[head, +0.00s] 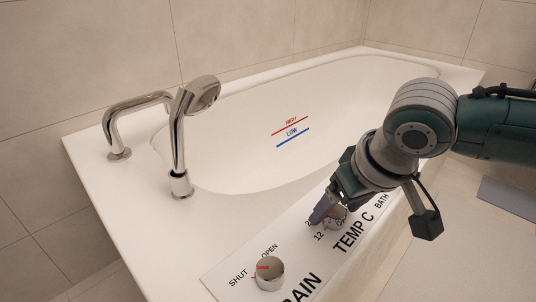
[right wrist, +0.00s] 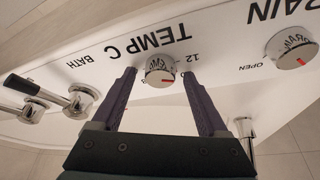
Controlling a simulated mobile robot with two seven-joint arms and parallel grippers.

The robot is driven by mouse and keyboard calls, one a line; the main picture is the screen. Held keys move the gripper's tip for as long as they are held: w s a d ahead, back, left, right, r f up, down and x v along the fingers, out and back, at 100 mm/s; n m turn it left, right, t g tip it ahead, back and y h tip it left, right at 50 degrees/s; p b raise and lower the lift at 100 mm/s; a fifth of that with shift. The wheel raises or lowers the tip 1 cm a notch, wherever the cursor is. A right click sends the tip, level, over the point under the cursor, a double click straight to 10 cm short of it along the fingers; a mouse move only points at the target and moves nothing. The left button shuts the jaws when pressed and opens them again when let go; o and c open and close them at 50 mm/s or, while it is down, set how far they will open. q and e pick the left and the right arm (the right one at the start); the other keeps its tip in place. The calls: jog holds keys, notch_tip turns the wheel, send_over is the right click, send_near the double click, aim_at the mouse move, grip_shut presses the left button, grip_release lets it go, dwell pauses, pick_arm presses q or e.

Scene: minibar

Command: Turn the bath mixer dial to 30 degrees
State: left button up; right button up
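The bath mixer dial, a round chrome knob marked TEMP C, shows partly behind my right gripper (head: 327,213) in the head view, on the white panel along the tub's near edge. In the right wrist view the dial (right wrist: 160,69) stands between the two purple fingertips of my right gripper (right wrist: 160,73), with a gap on each side. The gripper is open. A red mark on the dial lies on the side near the printed 12. Other scale numbers are mostly hidden by the gripper. My left gripper is not in view.
A chrome drain knob (head: 269,272) with SHUT and OPEN marks sits on the same panel. Chrome levers (right wrist: 52,98) stand beyond the dial by BATH. A hand shower (head: 183,140) and spout (head: 118,128) stand on the rim of the white bathtub (head: 108,190).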

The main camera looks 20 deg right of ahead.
grip_shut()
dwell(0.4)
